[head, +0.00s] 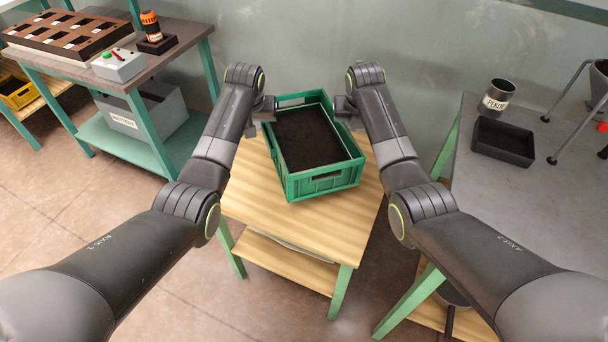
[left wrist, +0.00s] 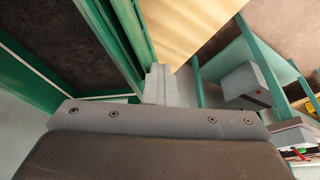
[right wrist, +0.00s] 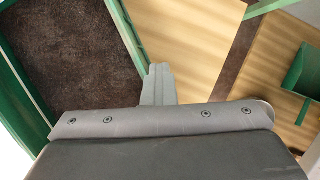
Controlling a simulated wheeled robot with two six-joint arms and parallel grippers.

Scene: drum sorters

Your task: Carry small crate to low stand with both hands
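The small crate (head: 325,182) is green, slatted and open-topped, with dark brown contents. It is on, or just above, the pale wooden top of the low stand (head: 285,222), towards its far edge; I cannot tell if a small gap remains. My left gripper (head: 265,110) is at the crate's left wall and my right gripper (head: 344,108) at its right wall, both near the far end. In the left wrist view the fingers (left wrist: 161,85) are close together against the green wall. The right wrist view shows the fingers (right wrist: 158,84) likewise. Parts of the fingers are hidden.
A grey table (head: 470,195) with a dark tray (head: 503,142) and a labelled cup (head: 497,95) stands at the right. A workbench (head: 185,38) with a brown rack (head: 70,35) and a grey bin (head: 145,115) below stands at the left. The stand's near half is clear.

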